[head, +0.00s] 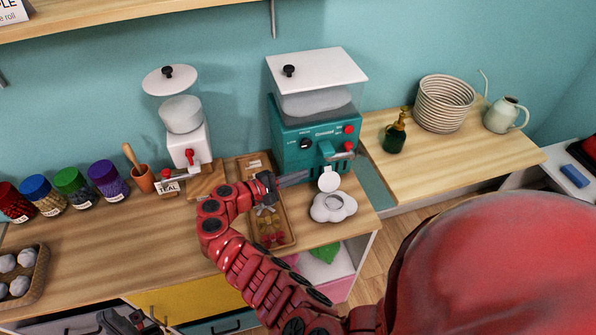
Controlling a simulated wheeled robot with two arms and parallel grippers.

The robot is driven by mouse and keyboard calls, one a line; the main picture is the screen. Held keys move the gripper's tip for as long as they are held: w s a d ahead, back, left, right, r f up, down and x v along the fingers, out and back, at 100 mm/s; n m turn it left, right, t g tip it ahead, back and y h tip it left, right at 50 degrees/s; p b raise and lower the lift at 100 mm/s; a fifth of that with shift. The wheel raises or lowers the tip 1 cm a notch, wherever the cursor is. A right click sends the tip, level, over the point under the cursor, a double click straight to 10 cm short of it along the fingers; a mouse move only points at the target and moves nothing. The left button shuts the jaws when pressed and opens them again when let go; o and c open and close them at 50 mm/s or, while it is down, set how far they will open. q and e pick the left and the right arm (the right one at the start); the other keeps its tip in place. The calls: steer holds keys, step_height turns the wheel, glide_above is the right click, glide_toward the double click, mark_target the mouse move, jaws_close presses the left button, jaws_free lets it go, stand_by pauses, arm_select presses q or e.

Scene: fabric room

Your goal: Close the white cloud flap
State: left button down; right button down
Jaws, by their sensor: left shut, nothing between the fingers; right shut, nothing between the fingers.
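The white cloud-shaped piece (333,207) lies flat on the wooden counter below the teal machine, with a round ring or opening in its middle. Its small round white flap (329,180) stands up at the back edge, raised off the opening. My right gripper (302,178) is at the end of the red arm that bends across the counter. Its shut, empty fingers point right, just left of the flap; I cannot tell whether they touch it. My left gripper (145,322) is low at the bottom left edge, shut and empty, in front of the counter and partly cut off.
The teal machine (316,145) with a white lid stands behind the cloud. A wooden tray (285,237) with small things lies left of it, under my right gripper. A white dispenser (187,140), jars and a basket are further left. Counter right of the cloud is clear.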

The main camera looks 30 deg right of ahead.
mark_target(329, 180)
steer(key=d, duration=0.4)
steer(key=d+f+p, duration=0.1)
steer(key=d, duration=0.1)
steer(key=shift+w+d, duration=0.15)
steer(key=shift+d, duration=0.1)
